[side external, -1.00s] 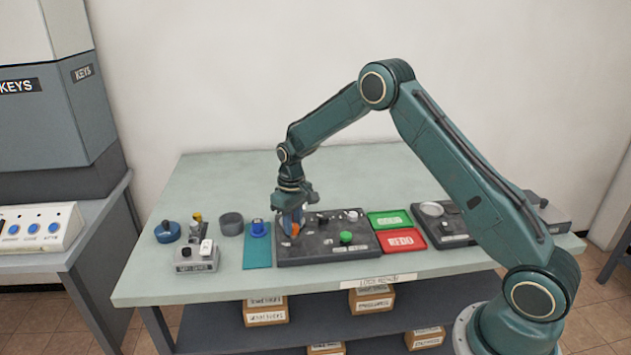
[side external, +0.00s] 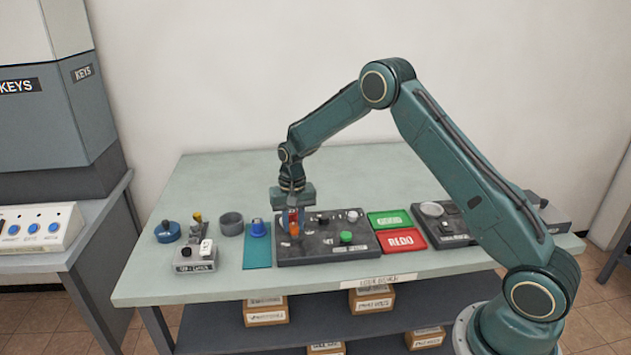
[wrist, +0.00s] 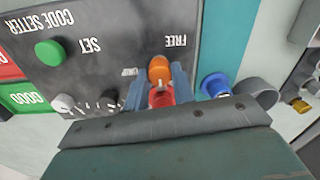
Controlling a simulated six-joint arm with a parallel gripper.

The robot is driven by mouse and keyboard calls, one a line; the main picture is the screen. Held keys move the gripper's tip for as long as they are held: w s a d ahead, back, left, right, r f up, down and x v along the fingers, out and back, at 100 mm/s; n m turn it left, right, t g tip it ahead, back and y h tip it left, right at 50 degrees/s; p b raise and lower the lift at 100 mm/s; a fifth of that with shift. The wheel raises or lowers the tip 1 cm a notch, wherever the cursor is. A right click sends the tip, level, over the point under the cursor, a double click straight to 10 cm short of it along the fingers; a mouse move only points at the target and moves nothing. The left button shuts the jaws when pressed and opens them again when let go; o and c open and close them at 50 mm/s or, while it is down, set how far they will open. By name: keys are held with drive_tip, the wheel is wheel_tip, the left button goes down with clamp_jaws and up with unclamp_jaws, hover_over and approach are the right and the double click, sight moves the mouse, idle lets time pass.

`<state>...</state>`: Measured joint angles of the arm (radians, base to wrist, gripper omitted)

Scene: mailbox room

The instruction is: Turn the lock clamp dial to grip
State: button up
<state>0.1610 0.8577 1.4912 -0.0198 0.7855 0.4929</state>
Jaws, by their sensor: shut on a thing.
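The lock clamp dial (wrist: 159,70) has an orange end and a red part. It stands on the left part of a dark panel (side external: 330,257) marked CODE SETTER, and its orange end also shows in the side view (side external: 295,230). My gripper (wrist: 158,90) points down over the dial, with its blue fingers shut on it from both sides. In the wrist view the orange end lies between the word FREE at the right and a small, hardly legible label at the left. My fingers hide part of the dial.
The panel also bears a green button (side external: 346,237), a black knob (wrist: 109,97) and a pale knob (side external: 352,216). Left of it, a blue knob (side external: 258,228) stands on a teal mat (side external: 257,258). A green tray (side external: 389,219) and a red REDO tray (side external: 401,240) lie to the right.

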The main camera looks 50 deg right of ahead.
sight(294, 224)
idle(0.3)
drive_tip(key=o, duration=1)
drive_tip(key=shift+r, duration=0.1)
wheel_tip(294, 224, up, 14)
drive_tip(key=shift+s, duration=0.1)
idle(0.3)
